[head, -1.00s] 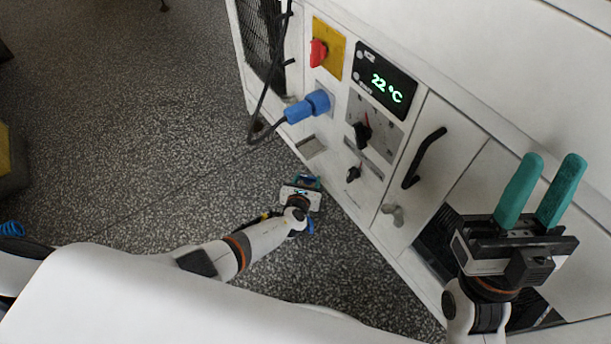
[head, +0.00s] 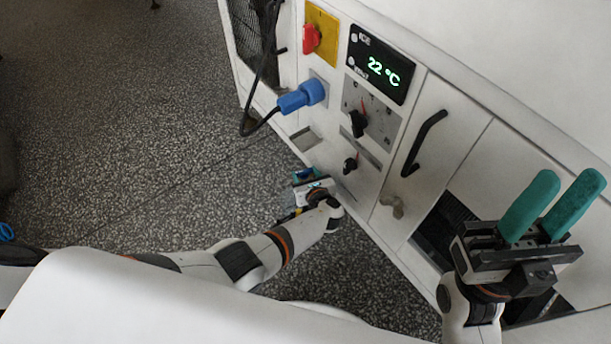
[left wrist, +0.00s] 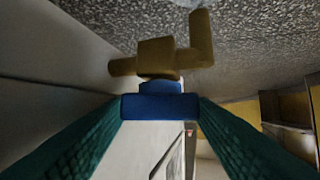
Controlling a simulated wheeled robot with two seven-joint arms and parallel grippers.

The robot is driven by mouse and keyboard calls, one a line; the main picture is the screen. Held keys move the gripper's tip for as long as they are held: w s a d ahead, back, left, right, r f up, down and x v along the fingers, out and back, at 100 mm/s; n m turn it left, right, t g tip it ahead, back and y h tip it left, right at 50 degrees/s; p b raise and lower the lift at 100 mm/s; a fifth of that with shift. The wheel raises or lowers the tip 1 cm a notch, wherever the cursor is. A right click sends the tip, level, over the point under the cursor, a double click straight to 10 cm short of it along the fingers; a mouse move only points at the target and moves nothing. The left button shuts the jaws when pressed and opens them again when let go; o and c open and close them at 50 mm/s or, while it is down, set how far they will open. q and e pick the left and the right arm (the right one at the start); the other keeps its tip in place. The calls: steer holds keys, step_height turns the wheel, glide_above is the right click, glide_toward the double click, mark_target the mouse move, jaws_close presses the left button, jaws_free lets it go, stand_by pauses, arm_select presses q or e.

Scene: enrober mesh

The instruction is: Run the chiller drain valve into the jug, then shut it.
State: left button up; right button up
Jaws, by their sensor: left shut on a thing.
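The brass drain valve (left wrist: 157,58) shows in the left wrist view. It juts from the pale chiller wall and has a bent spout. Its blue handle (left wrist: 160,106) lies between the teal fingers of my left gripper (head: 304,176), which is shut on it. In the head view this gripper is low beside the chiller front (head: 376,172), and I cannot make out the valve there. My right gripper (head: 549,207) is open and empty, in front of the chiller at the right. I cannot make out the jug; a pale shape is cut off at the wrist view's top edge.
The chiller front carries a red switch (head: 312,38), a blue plug (head: 304,96) with a black cable, a display (head: 380,68) reading 22 °C, dark knobs and a black door handle (head: 424,142). Speckled floor (head: 120,140) is open to the left.

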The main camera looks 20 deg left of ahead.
arm_select(q)
steer(key=shift+w+r, duration=0.1)
steer(key=o, duration=1)
steer(key=shift+a, duration=0.1)
